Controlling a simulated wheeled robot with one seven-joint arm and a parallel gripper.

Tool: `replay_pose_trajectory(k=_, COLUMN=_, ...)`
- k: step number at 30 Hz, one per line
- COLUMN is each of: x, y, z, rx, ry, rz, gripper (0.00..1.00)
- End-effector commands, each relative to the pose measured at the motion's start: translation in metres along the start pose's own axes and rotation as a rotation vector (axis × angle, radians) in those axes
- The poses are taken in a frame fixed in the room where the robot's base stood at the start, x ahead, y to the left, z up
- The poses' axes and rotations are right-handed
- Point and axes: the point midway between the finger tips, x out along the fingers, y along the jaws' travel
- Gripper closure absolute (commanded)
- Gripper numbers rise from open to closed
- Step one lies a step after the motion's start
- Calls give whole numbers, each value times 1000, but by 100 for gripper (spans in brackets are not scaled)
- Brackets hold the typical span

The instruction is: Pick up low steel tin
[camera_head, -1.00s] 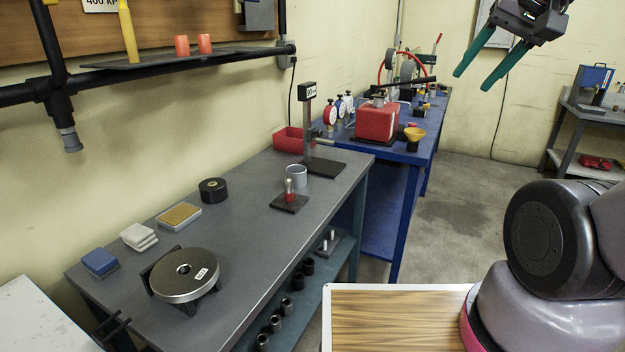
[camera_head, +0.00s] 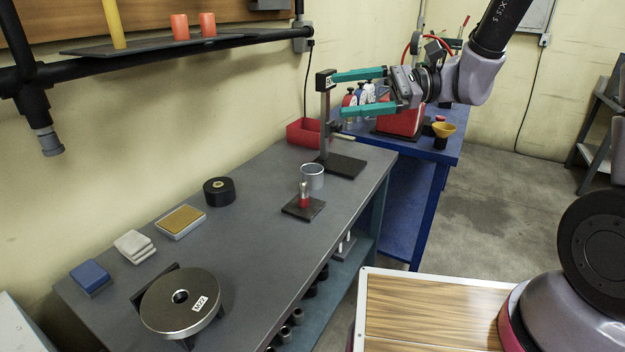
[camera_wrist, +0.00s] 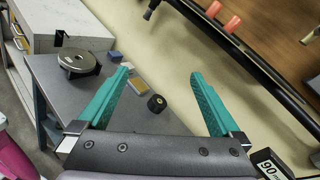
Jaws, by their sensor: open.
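A short, grey, open-topped cylinder (camera_head: 312,177), which looks like the low steel tin, stands upright on the grey bench. It is just behind a small dark block with a red-and-silver pin (camera_head: 303,203). My gripper (camera_head: 338,93) is open and empty, held high above the far end of the bench, above and apart from the tin. Its two green fingers also spread wide in the wrist view (camera_wrist: 160,75). The tin does not show in the wrist view.
A post stand (camera_head: 325,125) rises beside my fingers; whether they touch is unclear. The bench also holds a red bin (camera_head: 303,132), black roll (camera_head: 219,191), yellow-topped box (camera_head: 181,221), white pads (camera_head: 133,245), blue block (camera_head: 90,275) and round plate (camera_head: 180,301). A shelf (camera_head: 150,43) overhangs the left.

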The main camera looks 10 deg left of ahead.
Motion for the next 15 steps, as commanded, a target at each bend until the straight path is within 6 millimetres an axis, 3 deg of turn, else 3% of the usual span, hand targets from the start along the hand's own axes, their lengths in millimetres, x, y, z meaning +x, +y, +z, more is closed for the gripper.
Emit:
replay_pose_trajectory(k=3, x=24, y=-19, z=-45, rx=152, ry=-87, rz=-166, gripper=0)
replay_pose_trajectory(k=8, x=42, y=-34, z=-122, rx=316, ry=-118, rz=-419, gripper=0)
replay_pose_trajectory(k=15, x=39, y=-10, z=-248, rx=466, ry=-4, rz=-765, gripper=0)
